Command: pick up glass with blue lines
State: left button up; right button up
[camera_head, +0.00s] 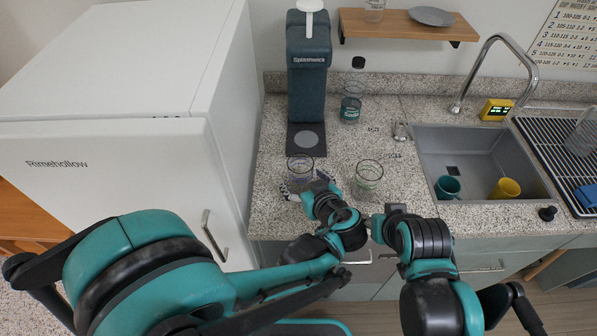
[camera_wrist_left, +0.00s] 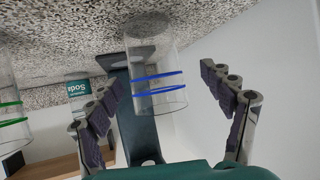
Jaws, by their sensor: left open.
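The glass with blue lines (camera_head: 300,166) is a clear tumbler standing on the speckled counter in front of the soda machine. In the left wrist view this glass (camera_wrist_left: 157,95) shows two blue rings and appears between the two fingers, with space on both sides. My left gripper (camera_head: 307,187) is open and empty at the near side of the glass. A second clear glass with green lines (camera_head: 368,177) stands to its right, and it also shows at the left edge of the wrist view (camera_wrist_left: 10,115). My right arm is in view, but its fingers cannot be made out.
The soda machine (camera_head: 309,75) stands behind the glass, with a bottle (camera_head: 351,105) beside it. A white fridge (camera_head: 225,130) closes off the left side. The sink (camera_head: 430,150) at right holds a teal mug (camera_head: 447,187) and a yellow mug (camera_head: 506,188).

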aim_at(296, 169)
pick_arm(q)
jog(key=b+x, duration=0.2)
jog(key=x, duration=0.5)
jog(key=shift+w+d+b, duration=0.15)
jog(key=shift+w+b, duration=0.15)
jog(key=shift+b, duration=0.05)
jog(key=shift+r, duration=0.1)
jog(key=shift+s, duration=0.1)
jog(key=c, duration=1.5)
jog(key=shift+c, duration=0.3)
